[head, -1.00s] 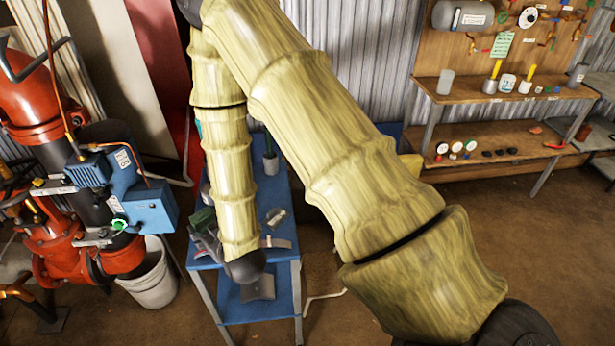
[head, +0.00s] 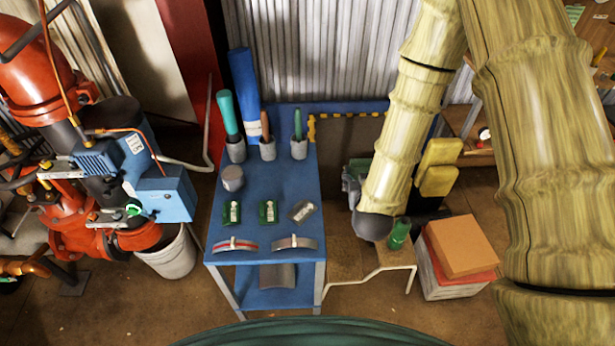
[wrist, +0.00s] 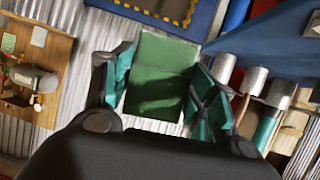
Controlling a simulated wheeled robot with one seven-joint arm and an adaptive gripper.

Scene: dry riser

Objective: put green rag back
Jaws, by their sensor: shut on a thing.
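The green rag (wrist: 160,75) looks like a folded green pad in the wrist view, between the teal-padded fingers of my gripper (wrist: 163,95). My gripper is shut on it. In the head view my gripper (head: 351,182) is just right of the blue bench (head: 230,180), partly hidden behind my arm's end. A bit of the green rag (head: 360,164) shows there. A dark board edged with yellow-black stripes (head: 350,116) lies behind the gripper; its right part is hidden by my arm.
The bench holds cups of handled tools (head: 236,148), green-and-white items (head: 232,213) and curved metal pieces (head: 295,243). A low stand with a green object (head: 398,233), stacked boxes (head: 460,248) and yellow items (head: 438,165) are to the right. Red pipework (head: 85,225) is left.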

